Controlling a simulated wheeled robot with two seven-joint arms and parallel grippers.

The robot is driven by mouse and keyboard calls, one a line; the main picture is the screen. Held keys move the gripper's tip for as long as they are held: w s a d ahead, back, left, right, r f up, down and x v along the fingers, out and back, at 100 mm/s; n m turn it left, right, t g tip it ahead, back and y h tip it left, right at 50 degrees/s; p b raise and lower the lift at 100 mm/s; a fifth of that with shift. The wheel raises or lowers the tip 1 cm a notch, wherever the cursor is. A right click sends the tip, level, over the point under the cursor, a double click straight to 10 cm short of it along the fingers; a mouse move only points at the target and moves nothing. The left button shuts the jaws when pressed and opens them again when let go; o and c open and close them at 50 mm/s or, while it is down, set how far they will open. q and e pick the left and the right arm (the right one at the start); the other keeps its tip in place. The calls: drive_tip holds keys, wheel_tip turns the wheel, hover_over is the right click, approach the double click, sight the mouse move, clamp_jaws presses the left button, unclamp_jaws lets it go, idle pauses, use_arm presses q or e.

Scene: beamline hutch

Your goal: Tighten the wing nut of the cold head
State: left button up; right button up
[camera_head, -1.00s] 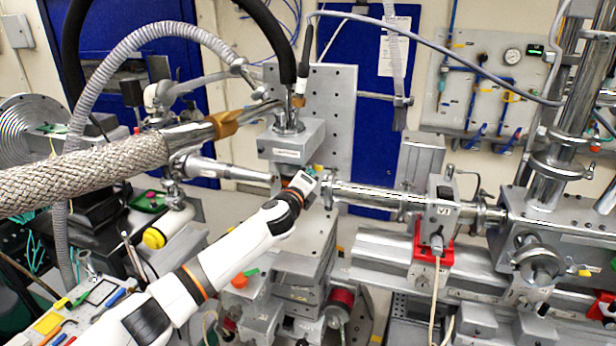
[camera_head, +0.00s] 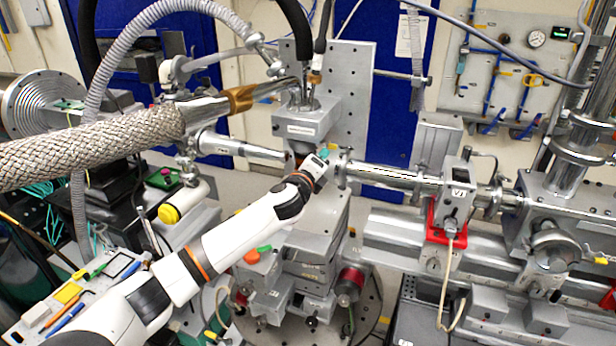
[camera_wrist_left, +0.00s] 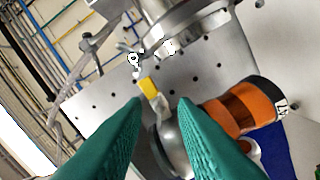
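The cold head (camera_head: 305,122) is a grey block with a dark hose and cables entering its top, near the middle of the head view. My left gripper (camera_head: 325,153) is just below and right of it, beside the horizontal steel pipe. In the left wrist view, the two green fingers (camera_wrist_left: 160,100) are apart, with nothing clamped between them. A small yellow-ended piece on a metal clamp, seemingly the wing nut (camera_wrist_left: 149,87), shows in the gap close to the fingertips. I cannot tell whether they touch it. I cannot make the nut out in the head view. My right gripper is not in view.
A braided hose (camera_head: 90,145) crosses the left side, above my left arm. The steel pipe (camera_head: 390,178) runs right to a red-based valve block (camera_head: 448,215). A perforated plate (camera_head: 345,85) stands behind the cold head. A tool tray (camera_head: 75,295) lies at lower left.

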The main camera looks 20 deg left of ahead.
use_arm(q)
drive_tip(key=s+b, duration=0.3)
drive_tip(key=s, duration=0.7)
drive_tip(key=shift+a, duration=0.25)
drive_tip(key=shift+w, duration=0.1)
